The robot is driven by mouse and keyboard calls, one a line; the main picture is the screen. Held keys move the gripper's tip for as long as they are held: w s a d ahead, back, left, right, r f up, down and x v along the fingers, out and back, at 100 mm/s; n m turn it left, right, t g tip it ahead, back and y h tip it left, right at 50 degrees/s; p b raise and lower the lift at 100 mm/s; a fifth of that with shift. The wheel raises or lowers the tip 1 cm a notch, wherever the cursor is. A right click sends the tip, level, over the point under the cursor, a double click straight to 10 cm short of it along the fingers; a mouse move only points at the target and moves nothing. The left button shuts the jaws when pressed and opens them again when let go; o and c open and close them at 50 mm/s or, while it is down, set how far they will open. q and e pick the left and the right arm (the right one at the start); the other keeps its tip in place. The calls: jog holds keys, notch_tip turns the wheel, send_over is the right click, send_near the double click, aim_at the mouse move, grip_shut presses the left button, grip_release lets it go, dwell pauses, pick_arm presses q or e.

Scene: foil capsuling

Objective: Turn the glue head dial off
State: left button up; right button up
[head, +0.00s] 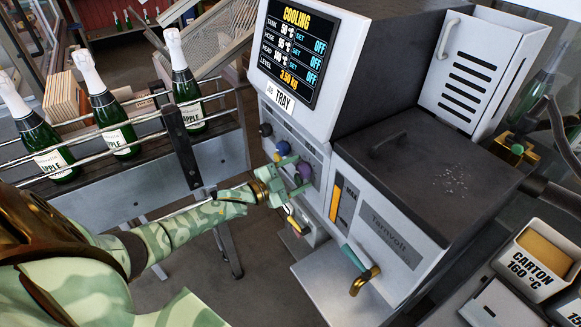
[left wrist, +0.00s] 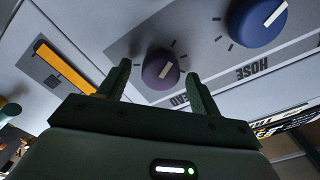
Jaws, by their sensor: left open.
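The glue machine's control panel (head: 291,132) carries a black dial (head: 265,129), a blue dial (head: 283,147) and a purple dial (head: 304,170). My left gripper (head: 287,180) is at the purple dial. Its open fingers (left wrist: 158,78) stand either side of the dial; contact cannot be told. The display (head: 296,50) reads COOLING, with OFF beside several SET lines. My right gripper is not in view.
A conveyor with rails (head: 120,170) carries green bottles (head: 186,90) at left. A brass valve with a teal handle (head: 362,278) sticks out below the tank (head: 425,150). A carton bin (head: 537,260) stands at lower right. A yellow level gauge (left wrist: 65,67) lies left of the head dial.

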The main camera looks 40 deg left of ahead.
pick_arm(q)
jog(key=p+v, duration=0.1)
jog(key=v, duration=1.5)
jog(key=shift+s+p, duration=0.2)
jog(key=shift+p, duration=0.1)
jog(key=shift+f, duration=0.1)
